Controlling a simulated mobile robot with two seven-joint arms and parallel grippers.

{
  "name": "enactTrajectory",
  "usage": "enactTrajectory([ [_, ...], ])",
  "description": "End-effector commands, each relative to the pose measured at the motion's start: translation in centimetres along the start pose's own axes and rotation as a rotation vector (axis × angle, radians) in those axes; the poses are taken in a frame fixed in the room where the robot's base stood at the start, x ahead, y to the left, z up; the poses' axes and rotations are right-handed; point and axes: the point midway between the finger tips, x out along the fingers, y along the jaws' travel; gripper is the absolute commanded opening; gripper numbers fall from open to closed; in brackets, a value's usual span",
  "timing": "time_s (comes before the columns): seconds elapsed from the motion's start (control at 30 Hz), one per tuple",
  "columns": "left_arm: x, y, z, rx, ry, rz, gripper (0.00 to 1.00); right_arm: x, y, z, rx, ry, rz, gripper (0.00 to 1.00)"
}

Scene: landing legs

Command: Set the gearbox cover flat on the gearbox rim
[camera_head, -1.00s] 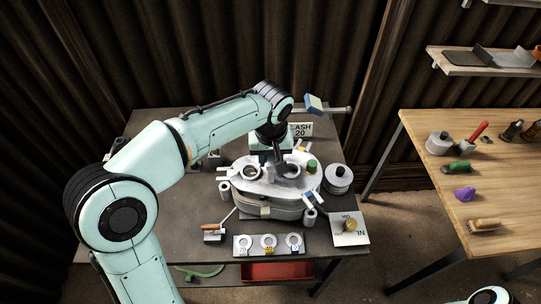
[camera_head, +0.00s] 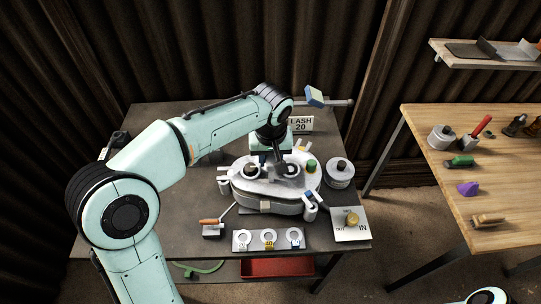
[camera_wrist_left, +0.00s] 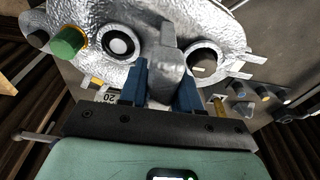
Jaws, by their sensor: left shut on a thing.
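The silver gearbox cover (camera_head: 262,187), with two round openings and a green knob, lies over the grey gearbox (camera_head: 270,207) on the dark table. It looks roughly level; I cannot tell whether it touches the rim all round. My left gripper (camera_head: 277,165) reaches down over its middle. In the left wrist view the blue fingers (camera_wrist_left: 162,82) are shut on the grey upright handle of the cover (camera_wrist_left: 215,20). The arm and wrist hide part of the far rim. My right gripper is out of view.
White clamps (camera_head: 309,203) stand around the gearbox. A tray with three rings (camera_head: 268,248) lies in front, a tool with an orange handle (camera_head: 212,228) front left. A round grey canister (camera_head: 340,172) and a plate with a brass knob (camera_head: 350,234) are at right. A wooden bench (camera_head: 430,190) stands further right.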

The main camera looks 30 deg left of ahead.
Motion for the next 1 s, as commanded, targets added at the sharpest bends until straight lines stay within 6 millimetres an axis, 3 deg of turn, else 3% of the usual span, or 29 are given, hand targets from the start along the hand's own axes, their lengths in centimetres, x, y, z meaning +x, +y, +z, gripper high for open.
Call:
enactTrajectory([
  [0.97, 2.1, 0.0, 0.3, 0.000, 0.002, 0.002, 0.00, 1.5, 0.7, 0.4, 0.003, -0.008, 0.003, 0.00],
  [1.0, 2.1, 0.0, 0.3, 0.000, 0.002, 0.002, 0.39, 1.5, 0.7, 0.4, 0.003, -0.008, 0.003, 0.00],
])
